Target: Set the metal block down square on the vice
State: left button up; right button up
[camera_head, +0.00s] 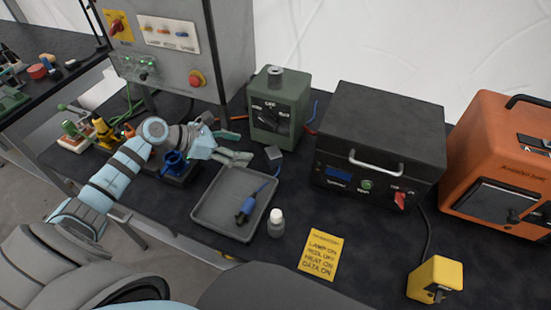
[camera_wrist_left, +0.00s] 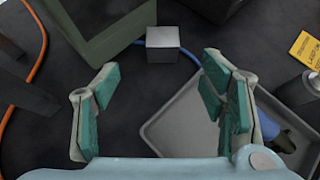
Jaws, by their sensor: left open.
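The metal block (camera_head: 273,153) is a small grey cube on the dark bench, in front of the green box and behind the grey tray. In the left wrist view the metal block (camera_wrist_left: 163,45) is ahead of the fingers, centred between them. My left gripper (camera_head: 244,147) is open and empty, a little to the left of the block; its two fingers (camera_wrist_left: 160,85) are wide apart in the wrist view. No vice can be made out for certain; a small green device (camera_head: 10,99) on the other table at far left is cut by the frame edge. My right gripper is not in view.
A grey tray (camera_head: 205,213) holds a blue plug (camera_head: 245,209) with a cable. A green box (camera_head: 278,105) and a black oven-like box (camera_head: 380,125) stand behind. A blue socket (camera_head: 174,160) is under my arm.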

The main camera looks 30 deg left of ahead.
aim_at(271, 152)
pick_arm(q)
jog(key=b+x, duration=0.1)
jog(key=x, duration=0.4)
jog(key=b+x, duration=0.1)
jog(key=x, duration=0.5)
jog(key=shift+d+r, duration=0.25)
jog(key=shift+d, duration=0.05)
grip_shut()
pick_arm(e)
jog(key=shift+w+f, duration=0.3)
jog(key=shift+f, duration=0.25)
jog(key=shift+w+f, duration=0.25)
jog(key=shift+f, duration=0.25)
